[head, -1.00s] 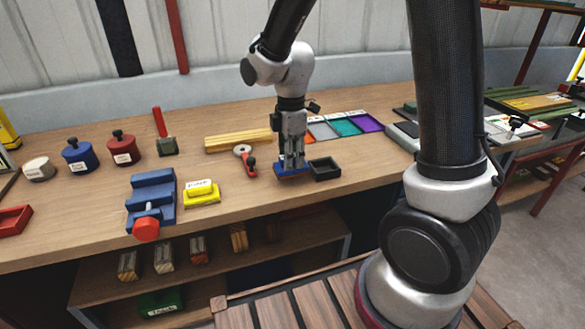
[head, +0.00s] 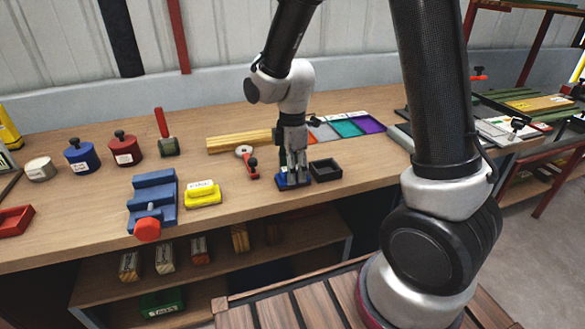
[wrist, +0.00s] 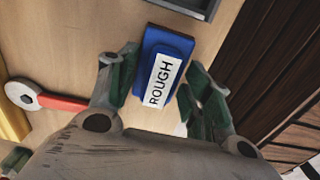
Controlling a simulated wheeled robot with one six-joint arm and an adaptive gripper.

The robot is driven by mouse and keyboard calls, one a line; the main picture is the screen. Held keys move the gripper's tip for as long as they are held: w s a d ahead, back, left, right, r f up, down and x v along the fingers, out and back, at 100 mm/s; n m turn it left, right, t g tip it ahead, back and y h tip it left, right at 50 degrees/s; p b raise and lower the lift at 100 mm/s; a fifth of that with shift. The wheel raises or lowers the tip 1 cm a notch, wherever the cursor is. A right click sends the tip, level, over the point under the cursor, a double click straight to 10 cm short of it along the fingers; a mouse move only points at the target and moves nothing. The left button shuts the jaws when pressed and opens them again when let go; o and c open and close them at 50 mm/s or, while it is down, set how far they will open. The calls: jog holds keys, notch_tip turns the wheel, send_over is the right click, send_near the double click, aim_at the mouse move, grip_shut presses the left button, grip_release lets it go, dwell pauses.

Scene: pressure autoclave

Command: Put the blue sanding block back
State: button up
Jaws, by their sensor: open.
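The blue sanding block, labelled ROUGH (wrist: 163,70), lies between my fingers in the wrist view. In the head view it shows as a blue patch (head: 294,183) under my gripper, near the bench's front edge. It appears to rest on the bench top. My gripper (head: 293,172) points down over it and is open. In the wrist view, the green-padded fingers (wrist: 163,92) stand on either side of the block, with a gap on the right. Whether the left finger touches it is unclear. A small dark tray (head: 326,168) sits just right of the block.
A yellow block (head: 203,194) and a blue vise with red knob (head: 152,203) stand to the left. A red-handled tool (head: 248,161) lies close left of my gripper, before wooden strips (head: 238,141). Coloured compartments (head: 346,128) lie behind right. Bare bench (head: 90,225) is front left.

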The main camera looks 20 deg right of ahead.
notch_tip(320, 180, up, 12)
jog(key=s+d+r+m+t, duration=0.2)
jog(key=s+d+r+m, duration=0.2)
jog(key=s+d+m, duration=0.3)
jog(key=s+d+r+m+t, duration=0.2)
jog(key=s+d+r+m, duration=0.3)
jog(key=s+d+m, duration=0.3)
jog(key=s+m, duration=0.3)
jog(key=s, duration=0.1)
jog(key=shift+r, duration=0.1)
jog(key=shift+c, duration=0.2)
dwell(0.4)
